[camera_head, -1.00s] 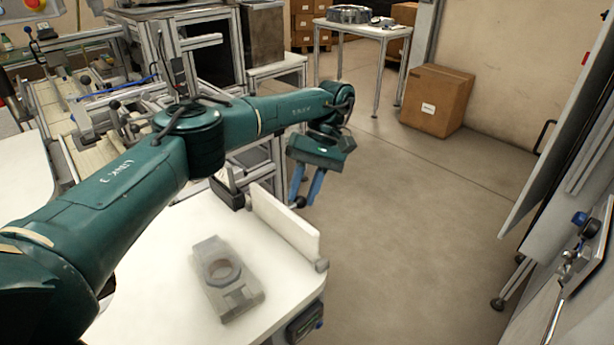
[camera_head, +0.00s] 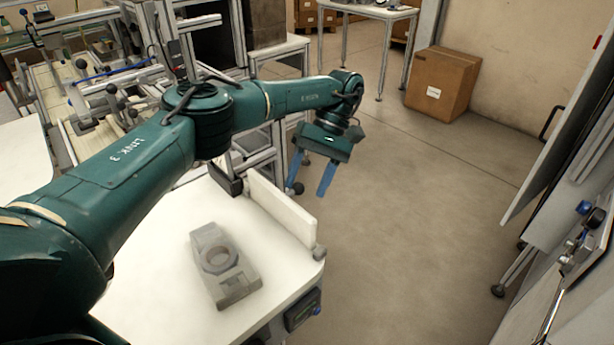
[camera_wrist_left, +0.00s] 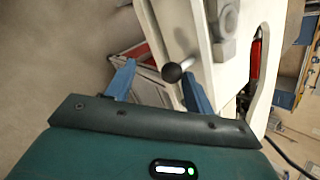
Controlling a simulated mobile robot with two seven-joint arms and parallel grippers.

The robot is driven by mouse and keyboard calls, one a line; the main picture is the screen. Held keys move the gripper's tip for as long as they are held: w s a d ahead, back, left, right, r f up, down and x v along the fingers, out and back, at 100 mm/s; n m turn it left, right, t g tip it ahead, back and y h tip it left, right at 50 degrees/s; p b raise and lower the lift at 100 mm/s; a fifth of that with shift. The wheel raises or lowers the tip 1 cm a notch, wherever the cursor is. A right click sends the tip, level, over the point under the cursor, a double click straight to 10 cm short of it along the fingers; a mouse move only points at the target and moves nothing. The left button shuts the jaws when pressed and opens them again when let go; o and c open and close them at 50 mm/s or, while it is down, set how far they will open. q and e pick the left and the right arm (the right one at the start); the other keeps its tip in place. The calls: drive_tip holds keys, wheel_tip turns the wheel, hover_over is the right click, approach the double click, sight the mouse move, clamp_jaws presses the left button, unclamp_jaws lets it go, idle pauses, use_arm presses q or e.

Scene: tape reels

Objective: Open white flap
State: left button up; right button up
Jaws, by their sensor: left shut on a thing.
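The white flap (camera_head: 283,210) stands upright along the far right edge of the white table (camera_head: 150,290). A black knob (camera_head: 297,188) sticks out from the flap's outer side near its far end. My right gripper is not in view.
A grey metal part with a round hole (camera_head: 222,265) lies on the white table. A cardboard box (camera_head: 443,83) stands on the floor by the wall. The floor right of the flap is clear. A grey panelled machine (camera_head: 570,190) stands at the right edge.

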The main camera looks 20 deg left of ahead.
use_arm(q)
drive_tip(key=shift+s+a+f, duration=0.15)
drive_tip(key=shift+s+f, duration=0.1)
drive_tip(key=shift+f, duration=0.5)
use_arm(e)
drive_tip(key=shift+w+r, duration=0.1)
drive_tip(key=shift+w, duration=0.1)
use_arm(q)
wheel_tip(320, 180, up, 12)
drive_tip(key=p, duration=0.2)
drive_tip(key=shift+w+f, duration=0.2)
drive_tip(key=shift+f, duration=0.05)
use_arm(e)
drive_tip(key=shift+s+r, duration=0.15)
drive_tip(key=shift+r, duration=0.1)
drive_tip(key=shift+d+r, duration=0.1)
